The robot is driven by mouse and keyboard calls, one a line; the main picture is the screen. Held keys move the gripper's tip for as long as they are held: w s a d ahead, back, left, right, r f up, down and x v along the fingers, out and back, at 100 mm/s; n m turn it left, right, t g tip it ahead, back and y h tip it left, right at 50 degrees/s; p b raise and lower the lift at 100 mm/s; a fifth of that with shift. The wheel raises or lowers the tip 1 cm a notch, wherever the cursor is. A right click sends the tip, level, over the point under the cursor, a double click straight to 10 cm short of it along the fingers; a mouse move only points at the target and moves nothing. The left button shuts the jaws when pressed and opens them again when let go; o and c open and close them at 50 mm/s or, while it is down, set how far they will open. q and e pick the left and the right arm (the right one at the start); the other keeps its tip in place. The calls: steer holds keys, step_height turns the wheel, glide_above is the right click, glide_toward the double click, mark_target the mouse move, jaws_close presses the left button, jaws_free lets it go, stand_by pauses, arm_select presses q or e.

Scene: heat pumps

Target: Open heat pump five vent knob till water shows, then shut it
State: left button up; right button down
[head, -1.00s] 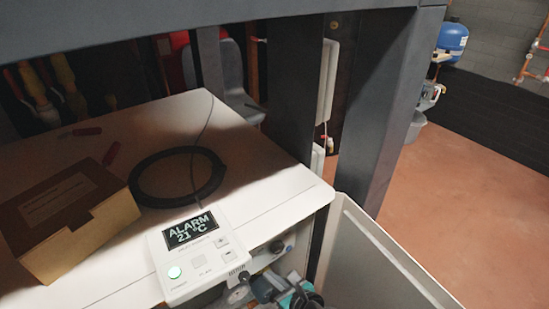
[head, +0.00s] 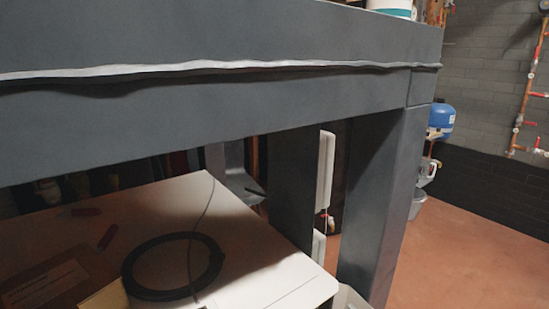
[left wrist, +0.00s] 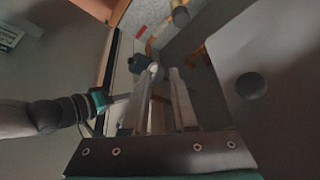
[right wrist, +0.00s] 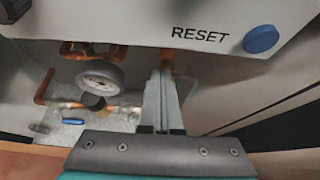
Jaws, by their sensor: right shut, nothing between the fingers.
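The white top of a heat pump (head: 250,268) shows in the head view, with no number readable. Neither gripper shows there. In the right wrist view my right gripper (right wrist: 166,72) is shut and empty, its tips under the white casing near a copper pipe and brass-coloured fitting. I cannot tell whether they touch. A round gauge (right wrist: 101,78) is left of the fingers. In the left wrist view my left gripper (left wrist: 164,72) is open, with a narrow gap between its fingers. A dark blue knob-like part (left wrist: 138,62) is by its tips. I cannot identify the vent knob, and I see no water.
A blue RESET button (right wrist: 261,39) and a blue lever (right wrist: 67,127) are near the right gripper. A black hose ring (head: 173,266) lies on the heat pump top. A dark grey beam (head: 220,95) and post (head: 385,205) frame it. Open floor (head: 470,225) lies right.

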arm_select(q)
steer(key=shift+f, duration=0.15)
arm_select(e)
steer(key=shift+d+f, duration=0.1)
steer(key=shift+f, duration=0.05)
arm_select(q)
steer(key=shift+w+d, duration=0.15)
steer(key=shift+d, duration=0.05)
steer(key=shift+s+a+f+p, duration=0.1)
steer(key=shift+s+a+p, duration=0.3)
steer(key=shift+p, duration=0.1)
arm_select(e)
steer(key=shift+w+d, duration=0.45)
steer(key=shift+d, duration=0.15)
stand_by(0.6)
arm_select(q)
steer(key=shift+f, duration=0.1)
arm_select(e)
steer(key=shift+w+d, duration=0.1)
steer(key=shift+d, duration=0.05)
stand_by(0.3)
arm_select(q)
steer(key=shift+g, duration=0.3)
